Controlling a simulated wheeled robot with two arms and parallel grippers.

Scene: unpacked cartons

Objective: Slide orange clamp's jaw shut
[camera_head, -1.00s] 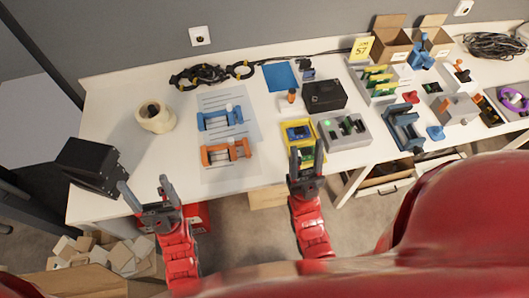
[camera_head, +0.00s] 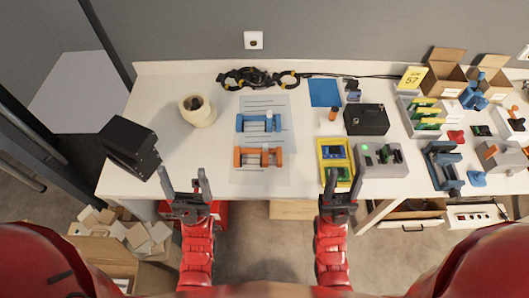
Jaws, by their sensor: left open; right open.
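The orange clamp (camera_head: 258,157) lies on a lined sheet (camera_head: 262,179) on the white table, near its front edge. Its two orange jaws stand apart, with silvery bars between them. A blue clamp (camera_head: 258,123) of the same shape lies just behind it on the sheet. My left gripper (camera_head: 184,180) is open and empty at the table's front edge, in front and to the left of the orange clamp. My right gripper (camera_head: 341,184) is open and shows no object between its fingers, in front of the yellow device and to the right of the clamp.
A yellow device (camera_head: 336,162), a grey device (camera_head: 382,160) and a black case (camera_head: 365,119) stand to the right. Cables (camera_head: 255,78) lie behind.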

